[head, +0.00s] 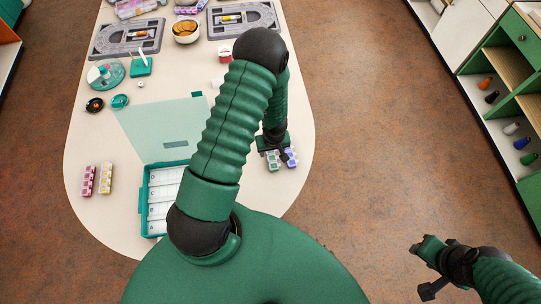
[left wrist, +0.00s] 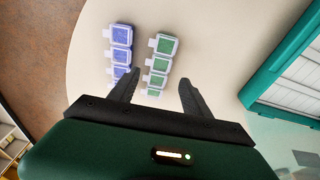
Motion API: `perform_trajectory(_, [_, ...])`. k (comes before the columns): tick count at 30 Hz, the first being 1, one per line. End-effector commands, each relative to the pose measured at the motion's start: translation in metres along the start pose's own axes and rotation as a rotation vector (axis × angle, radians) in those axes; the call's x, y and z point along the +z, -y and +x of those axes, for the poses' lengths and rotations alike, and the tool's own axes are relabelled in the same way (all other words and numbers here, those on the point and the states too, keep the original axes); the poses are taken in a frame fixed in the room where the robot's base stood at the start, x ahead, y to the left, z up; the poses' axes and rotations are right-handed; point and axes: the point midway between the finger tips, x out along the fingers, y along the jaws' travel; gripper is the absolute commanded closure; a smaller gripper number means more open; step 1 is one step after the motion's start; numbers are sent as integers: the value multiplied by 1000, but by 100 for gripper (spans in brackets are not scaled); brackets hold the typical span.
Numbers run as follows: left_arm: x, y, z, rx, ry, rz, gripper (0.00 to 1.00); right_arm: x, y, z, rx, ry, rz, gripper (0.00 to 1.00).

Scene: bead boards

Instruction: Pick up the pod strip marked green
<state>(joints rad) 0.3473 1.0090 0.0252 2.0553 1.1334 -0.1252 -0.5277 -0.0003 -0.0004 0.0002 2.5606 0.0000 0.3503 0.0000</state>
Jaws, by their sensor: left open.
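The pod strip marked green (head: 273,160) lies on the table below my left gripper (head: 273,146) in the head view. In the left wrist view the green strip (left wrist: 164,58) extends ahead from between the fingers of my open, empty left gripper (left wrist: 157,88). Its near end is close to the fingers; I cannot tell any contact. A strip marked blue-violet (head: 291,157) lies beside it, and shows to its left in the left wrist view (left wrist: 121,48). My right gripper (head: 424,268) is over the floor at lower right, fingers apart and empty.
An open teal case (head: 143,200) with white lettered compartments stands left of my arm. Pink (head: 88,180) and yellow (head: 105,178) strips lie farther left. Grey trays (head: 105,50), a bowl (head: 186,39) and small items fill the far table. The table's edge is right of the strips.

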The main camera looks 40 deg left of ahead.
Motion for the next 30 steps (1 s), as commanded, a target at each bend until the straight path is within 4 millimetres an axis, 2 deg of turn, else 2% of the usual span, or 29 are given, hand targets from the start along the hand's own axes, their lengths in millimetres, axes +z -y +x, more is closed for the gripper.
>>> perform_trajectory(6, [-9,1,45,0,12,-1,44,-1,0,-2,0,0,1,64])
perform_trajectory(9, [-10,1,53,2,11,-2,44,-1,0,-2,0,0,1,64])
perform_trajectory(14, [-11,2,52,3,10,-1,44,-1,0,-2,0,-1,0,64])
perform_trajectory(17, [-10,2,51,2,8,0,54,-1,0,-2,0,-1,0,64])
perform_trajectory(27, [-8,-1,50,0,7,1,99,-1,0,-2,0,0,1,64])
perform_trajectory(30, [-10,0,51,1,8,0,100,-1,0,-2,0,0,1,64])
